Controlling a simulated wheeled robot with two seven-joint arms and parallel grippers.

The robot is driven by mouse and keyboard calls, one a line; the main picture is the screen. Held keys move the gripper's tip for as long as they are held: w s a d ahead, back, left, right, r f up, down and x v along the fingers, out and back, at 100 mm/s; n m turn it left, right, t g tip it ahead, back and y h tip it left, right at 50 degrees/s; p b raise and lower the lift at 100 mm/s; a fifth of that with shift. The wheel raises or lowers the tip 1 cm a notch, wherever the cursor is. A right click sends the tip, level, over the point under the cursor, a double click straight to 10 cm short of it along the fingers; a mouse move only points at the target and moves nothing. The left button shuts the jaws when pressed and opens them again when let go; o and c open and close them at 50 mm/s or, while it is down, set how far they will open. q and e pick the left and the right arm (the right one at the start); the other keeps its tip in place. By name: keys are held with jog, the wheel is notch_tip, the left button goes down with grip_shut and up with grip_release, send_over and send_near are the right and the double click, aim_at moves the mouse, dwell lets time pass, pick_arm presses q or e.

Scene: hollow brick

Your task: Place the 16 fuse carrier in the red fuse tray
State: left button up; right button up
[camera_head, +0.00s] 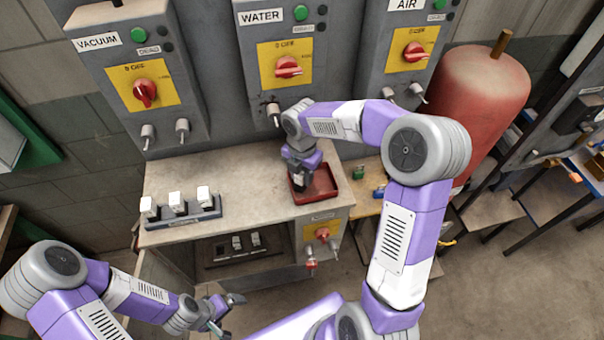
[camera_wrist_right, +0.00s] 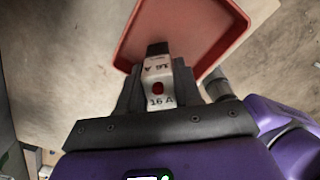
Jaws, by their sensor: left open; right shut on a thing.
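The red fuse tray (camera_head: 322,185) sits at the right end of the bench top in the head view. It fills the upper middle of the right wrist view (camera_wrist_right: 232,25). My right gripper (camera_head: 300,188) is at the tray's left side, pointing down. In the right wrist view it is shut on the 16 A fuse carrier (camera_wrist_right: 158,84), a pale block marked "16 A" with a red dot. The carrier overlaps the tray's near edge in that view; I cannot tell whether it touches the tray. My left gripper (camera_head: 226,306) is open and empty, low in front of the bench.
A grey rack (camera_head: 182,218) with several white fuse carriers stands on the bench (camera_head: 240,190) at the left. More carriers sit on a lower shelf (camera_head: 240,256). Grey VACUUM, WATER and AIR panels rise behind. A red tank (camera_head: 480,100) stands at the right.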

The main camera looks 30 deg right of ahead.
jog(key=shift+f, duration=0.15)
jog(key=o, duration=1.1)
jog(key=shift+f, duration=0.1)
jog(key=shift+r, duration=0.3)
notch_tip(320, 180, up, 12)
jog(key=shift+f, duration=0.15)
